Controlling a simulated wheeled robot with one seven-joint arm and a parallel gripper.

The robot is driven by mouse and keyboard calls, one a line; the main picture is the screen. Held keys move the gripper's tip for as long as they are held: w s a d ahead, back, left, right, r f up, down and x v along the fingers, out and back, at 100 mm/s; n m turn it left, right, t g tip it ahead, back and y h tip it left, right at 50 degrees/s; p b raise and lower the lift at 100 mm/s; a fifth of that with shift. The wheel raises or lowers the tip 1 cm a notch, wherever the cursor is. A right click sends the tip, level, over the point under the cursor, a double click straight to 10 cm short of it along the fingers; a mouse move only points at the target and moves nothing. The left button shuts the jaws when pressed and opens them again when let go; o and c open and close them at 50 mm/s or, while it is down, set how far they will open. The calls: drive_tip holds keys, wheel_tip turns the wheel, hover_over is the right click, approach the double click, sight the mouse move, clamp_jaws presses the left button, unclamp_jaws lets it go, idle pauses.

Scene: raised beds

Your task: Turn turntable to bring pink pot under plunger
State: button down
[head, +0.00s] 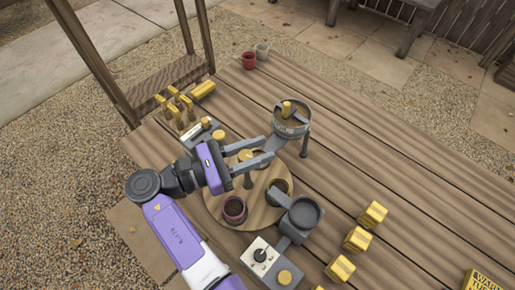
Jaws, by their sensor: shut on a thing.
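The round wooden turntable (262,211) lies on the table in the head view. The pink pot (234,209), dark pink, stands at its near left edge. A dark yellow-rimmed pot (280,187) stands at its right, and another dark pot is partly hidden under my fingers. My gripper (271,150) reaches over the disc from the left. Its jaws are shut on a gold-topped post (246,156) that rises from the turntable, between the fingers. A grey round-headed device (305,212) overhangs the disc's right edge; I cannot tell for sure whether it is the plunger.
A grey drum on legs (290,125) stands behind the disc. A control box (262,256) sits in front, and another gold-knobbed box (204,131) at the back left. Yellow blocks (357,239) line the right. Two mugs (249,61) stand far back.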

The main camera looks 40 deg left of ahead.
drive_tip(key=shift+f, duration=0.1)
drive_tip(key=c, duration=1)
unclamp_jaws()
drive_tip(key=shift+c, duration=0.2)
drive_tip(key=b+v, duration=0.1)
drive_tip(key=v, duration=0.6)
drive_tip(key=shift+s+a, duration=0.15)
drive_tip(key=shift+s, duration=0.15)
